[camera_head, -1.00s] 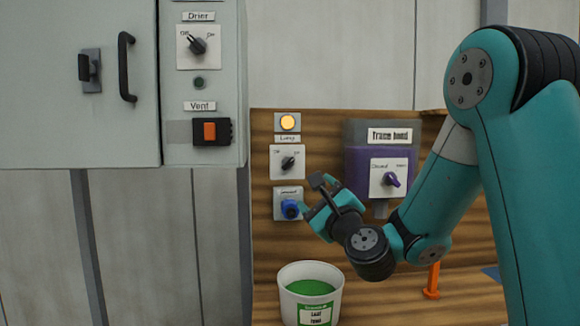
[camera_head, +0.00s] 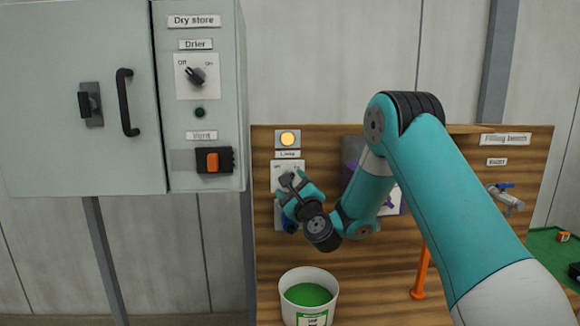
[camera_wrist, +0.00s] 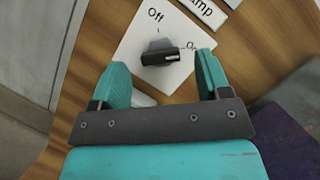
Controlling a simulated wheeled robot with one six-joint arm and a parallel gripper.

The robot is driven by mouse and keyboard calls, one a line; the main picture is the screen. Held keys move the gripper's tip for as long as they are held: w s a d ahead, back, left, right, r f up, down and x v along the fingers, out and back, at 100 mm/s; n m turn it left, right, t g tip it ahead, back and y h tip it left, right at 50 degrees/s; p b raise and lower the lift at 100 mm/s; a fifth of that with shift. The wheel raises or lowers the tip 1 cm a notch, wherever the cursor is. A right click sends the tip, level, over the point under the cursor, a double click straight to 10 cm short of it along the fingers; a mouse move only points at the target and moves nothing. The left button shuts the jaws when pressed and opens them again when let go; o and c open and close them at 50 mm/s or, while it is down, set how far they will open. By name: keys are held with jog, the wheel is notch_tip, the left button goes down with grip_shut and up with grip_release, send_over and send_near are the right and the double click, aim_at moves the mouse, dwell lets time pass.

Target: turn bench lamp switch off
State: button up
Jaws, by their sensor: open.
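The lamp switch is a dark rotary knob (camera_wrist: 160,52) on a white plate (camera_wrist: 140,32) marked Off and On, with a partly seen lamp label (camera_wrist: 203,10) beside it. The knob's white mark points toward On. In the head view the white plate (camera_head: 288,170) is on the wooden panel, and my gripper hides most of the knob. Above it the lamp indicator (camera_head: 288,138) glows yellow. My gripper (camera_wrist: 160,75) is open, its two teal fingers on either side of the knob and just short of it; I see no contact. In the head view my gripper (camera_head: 292,188) is in front of the plate.
A white tub of green material (camera_head: 309,295) stands below. A purple hopper (camera_head: 352,172) is behind my arm. The grey cabinet (camera_head: 90,150) is to the left.

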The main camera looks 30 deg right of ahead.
jog(key=shift+p+x, duration=1)
jog(key=shift+p, duration=0.1)
jog(key=shift+c, duration=0.2)
jog(key=c, duration=0.9)
